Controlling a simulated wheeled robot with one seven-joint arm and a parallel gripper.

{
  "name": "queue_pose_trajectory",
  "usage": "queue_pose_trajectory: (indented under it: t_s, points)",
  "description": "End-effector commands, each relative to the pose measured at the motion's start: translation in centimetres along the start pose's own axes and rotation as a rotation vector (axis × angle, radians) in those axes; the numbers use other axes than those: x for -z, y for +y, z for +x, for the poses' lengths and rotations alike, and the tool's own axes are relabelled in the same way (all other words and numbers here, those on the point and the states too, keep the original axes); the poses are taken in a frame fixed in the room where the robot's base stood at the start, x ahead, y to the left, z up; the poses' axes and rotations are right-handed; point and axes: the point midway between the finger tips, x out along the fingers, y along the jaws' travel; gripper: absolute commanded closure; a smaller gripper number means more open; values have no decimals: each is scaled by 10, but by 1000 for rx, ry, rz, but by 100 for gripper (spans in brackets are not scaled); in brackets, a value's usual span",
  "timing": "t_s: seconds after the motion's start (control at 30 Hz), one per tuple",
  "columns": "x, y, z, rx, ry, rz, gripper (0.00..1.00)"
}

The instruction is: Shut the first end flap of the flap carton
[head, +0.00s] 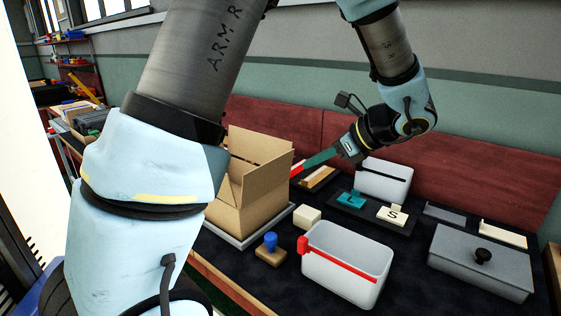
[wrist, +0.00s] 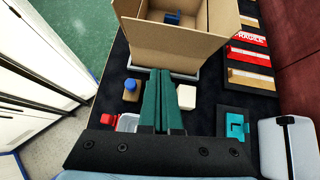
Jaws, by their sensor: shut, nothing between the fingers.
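The flap carton (head: 247,212) is an open brown cardboard box on a light tray. Flaps stand up around its opening in the head view; my arm hides its left side. In the wrist view the carton (wrist: 145,61) is at the top, with a wide flap (wrist: 180,42) along its near side and a small blue thing (wrist: 172,18) inside. My gripper (head: 304,164) has teal fingers that point left at the carton's right side. In the wrist view my gripper (wrist: 160,72) has its fingers together and empty, their tips just short of the flap; I cannot tell whether they touch.
A white open bin (head: 345,278) with a red bar stands in front. A blue-knobbed stamp (head: 270,248) and a cream block (head: 307,217) lie beside the carton. A grey lidded box (head: 480,262) is at right. A red FRAGILE label (wrist: 247,57) lies right of the carton.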

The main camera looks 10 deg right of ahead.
Motion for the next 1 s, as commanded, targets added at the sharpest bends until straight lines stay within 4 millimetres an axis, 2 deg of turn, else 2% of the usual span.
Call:
queue_pose_trajectory:
  t_s: [0.03, 0.1, 0.2, 0.37, 0.7, 0.8, 1.0]
  points:
    - [3, -7, -10, 28, -27, 37, 100]
    - [3, -12, -15, 47, -52, 65, 100]
    - [2, -15, -11, 53, -64, 76, 100]
    - [-1, -15, 15, 49, -62, 74, 100]
    - [-5, -18, 85, 48, -59, 74, 100]
    - [-20, -20, 93, 49, -60, 70, 100]
    - [-31, -21, 106, 51, -59, 71, 100]
